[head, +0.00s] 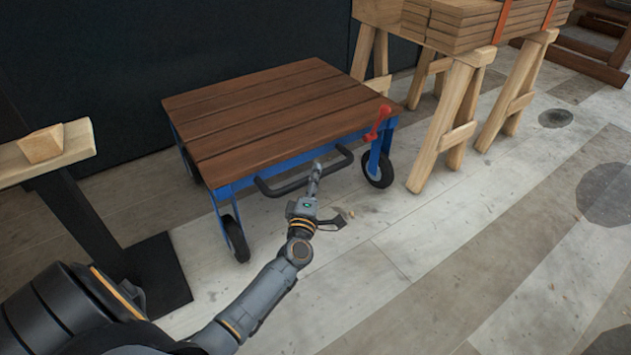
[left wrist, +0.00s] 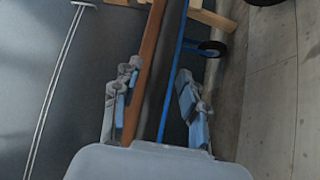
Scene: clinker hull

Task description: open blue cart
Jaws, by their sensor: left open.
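The blue cart has a brown plank top (head: 270,105), a blue frame (head: 228,192) and black wheels. A dark U-shaped handle (head: 276,190) sticks out from its front side. A red lever (head: 378,122) stands at its right front corner. My left gripper (head: 316,172) is at the handle's front bar, near its right part. In the left wrist view my left gripper (left wrist: 157,82) is open, with a finger on each side of a dark bar that looks like the handle. The blue frame (left wrist: 176,65) runs behind; contact cannot be told. My right gripper is not in view.
Wooden sawhorses (head: 455,115) bearing stacked planks (head: 470,22) stand close to the cart's right. A wooden ledge with a small block (head: 42,145) is at the left. A dark wall (head: 200,45) is behind the cart. The floor in front and to the right is clear.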

